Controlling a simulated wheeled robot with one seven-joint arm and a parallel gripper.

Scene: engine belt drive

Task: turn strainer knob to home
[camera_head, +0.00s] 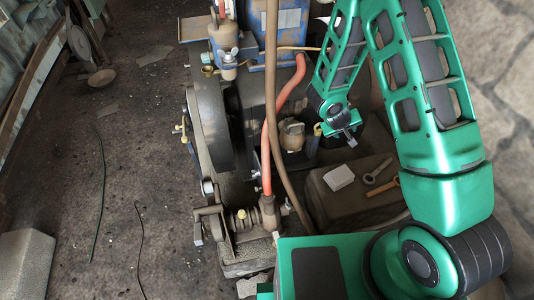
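My green arm comes in from the right, and its end with my gripper (347,130) hangs over the right side of the engine. The gripper is small and dark here, and I cannot tell its finger opening. A brown rounded fitting (291,135) and a small yellow-topped part (317,130) are just left of it. At the lower front is a brass-coloured fitting (268,211) at the foot of a red hose, with a small ribbed round part (241,214) beside it. I cannot tell for certain which part is the strainer knob, nor its angle.
A large dark flywheel (212,125) stands left of the gripper. A red hose (282,103) and a brown pipe (271,70) run close by. A dark box (335,203) carries a white block (339,177) and a ring-ended tool (378,171). Open floor lies left.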

